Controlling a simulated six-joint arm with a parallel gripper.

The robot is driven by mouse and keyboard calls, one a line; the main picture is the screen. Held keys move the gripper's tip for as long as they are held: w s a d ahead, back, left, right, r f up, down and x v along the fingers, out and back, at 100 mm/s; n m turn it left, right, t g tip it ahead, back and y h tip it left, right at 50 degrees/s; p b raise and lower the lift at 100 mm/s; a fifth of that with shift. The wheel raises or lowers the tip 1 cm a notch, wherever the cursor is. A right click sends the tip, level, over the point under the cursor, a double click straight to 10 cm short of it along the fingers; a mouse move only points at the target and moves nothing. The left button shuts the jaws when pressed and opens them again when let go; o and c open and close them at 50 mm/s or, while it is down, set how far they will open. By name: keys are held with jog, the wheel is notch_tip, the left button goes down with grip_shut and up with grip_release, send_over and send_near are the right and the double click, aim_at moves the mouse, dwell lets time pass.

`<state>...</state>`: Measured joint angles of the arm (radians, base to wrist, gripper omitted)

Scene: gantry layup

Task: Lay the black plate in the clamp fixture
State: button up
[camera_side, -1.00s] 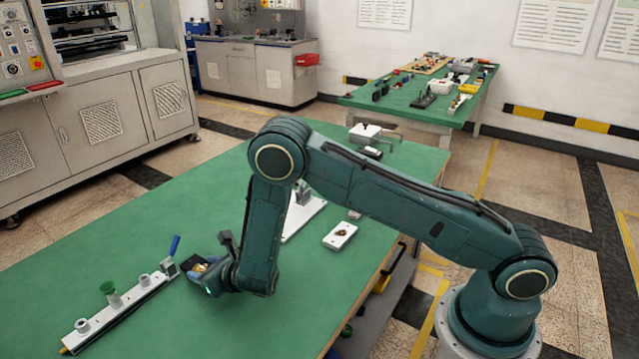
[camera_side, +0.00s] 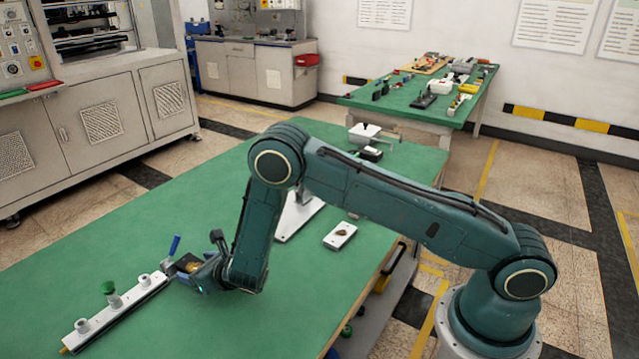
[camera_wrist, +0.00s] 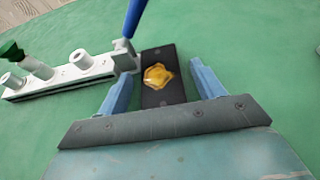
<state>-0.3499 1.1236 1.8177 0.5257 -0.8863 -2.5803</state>
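The black plate (camera_wrist: 151,97), with a gold-brown patch on top, lies between the two blue fingers of my gripper (camera_wrist: 160,72) in the wrist view. A green gap shows between each finger and the plate, so my gripper looks open around it. The plate's far end is at the end of a white rail fixture (camera_wrist: 60,83), by its upright blue-handled clamp (camera_wrist: 125,58). I cannot tell whether the plate is seated there. In the side view, the plate (camera_side: 186,261) is beside the blue lever (camera_side: 174,245), with my gripper (camera_side: 194,268) at its right.
The rail (camera_side: 115,318) carries white posts and a green knob (camera_side: 108,288). A white base (camera_side: 299,216) stands partly behind my arm. A small white block (camera_side: 340,235) with a brown spot lies to the right. Green table (camera_side: 100,240) is clear at left.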

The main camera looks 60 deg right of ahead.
jog(key=shift+s, duration=0.15)
jog(key=shift+v, duration=6.75)
